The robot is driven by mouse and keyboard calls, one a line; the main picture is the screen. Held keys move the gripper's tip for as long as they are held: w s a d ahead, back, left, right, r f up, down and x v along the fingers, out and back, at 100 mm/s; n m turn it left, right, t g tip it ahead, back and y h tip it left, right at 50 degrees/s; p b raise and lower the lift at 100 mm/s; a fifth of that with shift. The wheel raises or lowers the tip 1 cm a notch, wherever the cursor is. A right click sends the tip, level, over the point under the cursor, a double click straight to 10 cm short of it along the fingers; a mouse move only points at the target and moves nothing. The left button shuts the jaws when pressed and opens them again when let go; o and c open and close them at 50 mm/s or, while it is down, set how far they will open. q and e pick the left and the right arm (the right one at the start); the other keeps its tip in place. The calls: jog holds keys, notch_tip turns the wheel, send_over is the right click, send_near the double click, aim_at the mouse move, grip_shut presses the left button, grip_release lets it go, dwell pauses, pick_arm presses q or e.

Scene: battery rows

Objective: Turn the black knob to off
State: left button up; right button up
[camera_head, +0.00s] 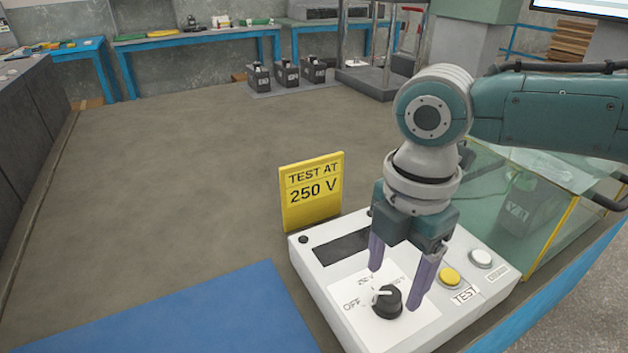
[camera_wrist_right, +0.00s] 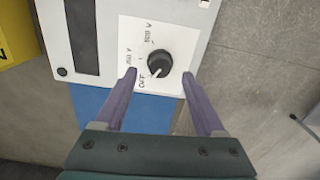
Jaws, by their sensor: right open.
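The black knob (camera_head: 387,302) sits on the sloped white face of the test box (camera_head: 460,328). Its white pointer faces the left side of the dial, near the OFF and 250 V labels; I cannot tell the exact mark. In the right wrist view the knob (camera_wrist_right: 159,63) lies between the fingertips, with OFF, 250 V and 500 V around it. My right gripper (camera_head: 395,288) points down over the knob, open, one purple finger on each side. I see no clear contact with the knob. My left gripper is out of view.
A yellow sign (camera_head: 312,190) reading "TEST AT 250 V" stands behind the box. A yellow button (camera_head: 449,277) and a white button (camera_head: 481,258) are right of the knob. A glass case (camera_head: 550,215) stands at the right.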

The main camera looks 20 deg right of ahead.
aim_at(390, 295)
notch_tip(390, 295, up, 6)
jog(key=p, duration=0.1)
jog(key=shift+r, duration=0.25)
jog(key=shift+a, duration=0.1)
